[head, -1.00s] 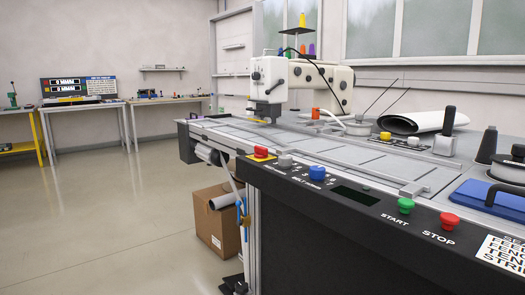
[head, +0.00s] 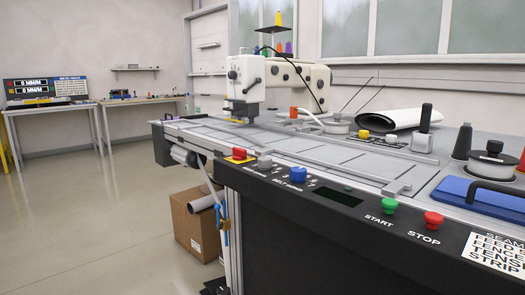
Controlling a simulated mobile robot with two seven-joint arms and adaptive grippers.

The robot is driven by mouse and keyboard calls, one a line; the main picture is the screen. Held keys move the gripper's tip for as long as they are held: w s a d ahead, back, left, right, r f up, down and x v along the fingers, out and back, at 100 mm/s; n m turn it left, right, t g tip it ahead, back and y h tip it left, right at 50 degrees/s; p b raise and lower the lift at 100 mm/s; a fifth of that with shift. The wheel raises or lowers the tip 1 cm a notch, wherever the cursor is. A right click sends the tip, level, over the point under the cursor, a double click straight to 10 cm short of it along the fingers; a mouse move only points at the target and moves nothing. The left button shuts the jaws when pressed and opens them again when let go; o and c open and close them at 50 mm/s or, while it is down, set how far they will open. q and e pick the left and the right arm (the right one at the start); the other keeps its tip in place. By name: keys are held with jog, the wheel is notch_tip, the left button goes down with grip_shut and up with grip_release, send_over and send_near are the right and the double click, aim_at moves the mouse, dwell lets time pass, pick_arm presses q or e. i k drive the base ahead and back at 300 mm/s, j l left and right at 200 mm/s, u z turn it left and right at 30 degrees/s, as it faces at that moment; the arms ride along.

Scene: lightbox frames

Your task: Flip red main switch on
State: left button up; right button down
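The red main switch (head: 239,153) is a small red knob on a yellow base at the far left end of the black control panel (head: 300,215). It is small in the head view, and its on or off position cannot be told. Neither of my grippers shows in the view.
Along the panel are a grey knob (head: 265,163), a blue knob (head: 298,175), a dark display (head: 338,197), a green START button (head: 388,206) and a red STOP button (head: 433,220). A sewing machine (head: 247,78) stands behind. A cardboard box (head: 190,225) sits below. Open floor lies left.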

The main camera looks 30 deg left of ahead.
aim_at(240, 154)
jog(key=i+j+z, duration=0.1)
jog(key=j+z, duration=0.4)
jog(key=j, duration=0.6)
jog(key=j+z, duration=0.2)
jog(key=j, duration=1.75)
jog(key=k+j, duration=0.1)
jog(key=j, duration=1.55)
jog(key=k+j+z, duration=0.1)
jog(key=j, duration=0.7)
